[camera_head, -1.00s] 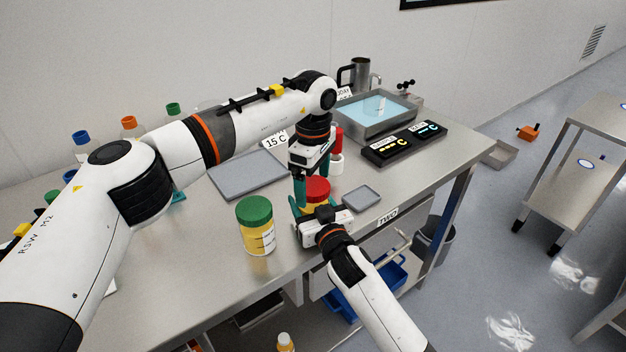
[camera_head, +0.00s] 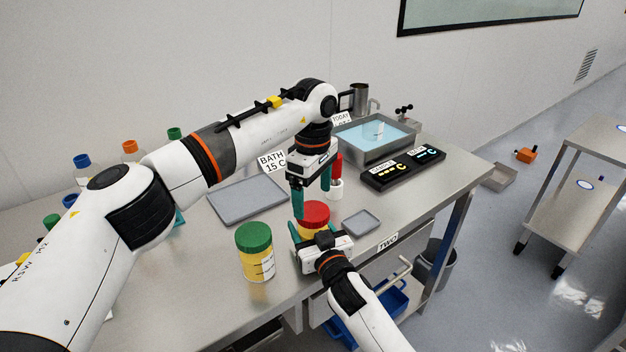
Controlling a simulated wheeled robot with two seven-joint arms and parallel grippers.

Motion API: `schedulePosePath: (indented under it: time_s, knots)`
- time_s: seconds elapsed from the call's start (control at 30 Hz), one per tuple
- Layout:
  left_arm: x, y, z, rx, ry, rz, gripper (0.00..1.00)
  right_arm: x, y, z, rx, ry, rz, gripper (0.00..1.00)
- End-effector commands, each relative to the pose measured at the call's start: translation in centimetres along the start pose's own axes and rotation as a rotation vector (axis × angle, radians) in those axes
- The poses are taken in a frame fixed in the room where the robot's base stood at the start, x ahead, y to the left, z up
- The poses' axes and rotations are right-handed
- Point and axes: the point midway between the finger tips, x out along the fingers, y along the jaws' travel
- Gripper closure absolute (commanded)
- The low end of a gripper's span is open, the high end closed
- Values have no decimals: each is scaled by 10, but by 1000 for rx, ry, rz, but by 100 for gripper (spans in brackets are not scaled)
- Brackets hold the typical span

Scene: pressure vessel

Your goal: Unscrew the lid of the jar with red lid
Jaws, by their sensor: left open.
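The jar with red lid (camera_head: 312,232) stands near the table's front edge. Its red lid (camera_head: 315,213) sits on top and its yellow body is mostly hidden. My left gripper (camera_head: 312,204) points down above the lid, open, with teal fingers spread apart. One fingertip shows beside the lid's left edge; the other is higher and behind. No lid is between the fingers. My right gripper (camera_head: 312,237) reaches in from the front at the jar's body, apparently closed around it. One teal finger shows along the jar's left side; the other is hidden.
A jar with green lid (camera_head: 255,252) stands close on the left. A grey tray (camera_head: 245,202) lies behind, a small grey tray (camera_head: 362,223) to the right. A red-and-white item (camera_head: 336,188), a water bath (camera_head: 376,137) and a black display unit (camera_head: 402,170) stand further back.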

Motion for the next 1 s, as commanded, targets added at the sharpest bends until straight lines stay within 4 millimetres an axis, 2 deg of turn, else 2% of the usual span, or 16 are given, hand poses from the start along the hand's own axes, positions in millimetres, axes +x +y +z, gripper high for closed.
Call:
schedulePosePath:
  time_s: [0.1,0.23,0.6,0.9,1.0]
  knots:
    - [18,1,0,0,1,3,15,0,0,-1,0,1,0,100]
    - [31,0,0,0,0,1,15,0,0,-1,0,1,0,100]
    - [37,0,0,0,0,0,15,0,0,-1,0,1,0,100]
    - [37,0,0,0,0,0,60,0,0,-1,0,1,0,100]
    - [37,0,0,-10,0,0,60,0,0,-1,0,1,0,100]
